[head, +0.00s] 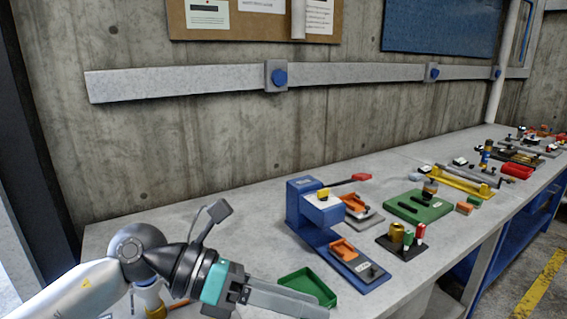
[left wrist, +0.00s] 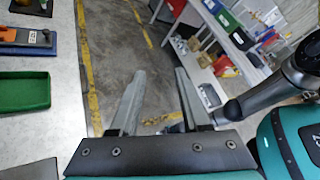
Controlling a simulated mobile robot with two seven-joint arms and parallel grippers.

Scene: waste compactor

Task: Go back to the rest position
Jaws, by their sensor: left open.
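My left gripper (head: 322,304) is at the bottom of the head view, low over the near part of the grey workbench (head: 150,230). In the left wrist view its two fingers (left wrist: 161,74) are apart with nothing between them, seen against the floor past the bench edge. The blue compactor (head: 312,208), with a red-ended lever, stands on the bench beyond the gripper. An empty-looking green tray (head: 308,284) lies right beside the fingers in the head view. It also shows at the left of the left wrist view (left wrist: 24,92). My right gripper is not in view.
A green fixture plate (head: 420,207), a dark block with a brass cylinder (head: 396,234) and a yellow fixture (head: 463,182) stand farther right along the bench. A concrete wall (head: 180,140) bounds the back. Open floor (left wrist: 105,50) shows past the bench edge.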

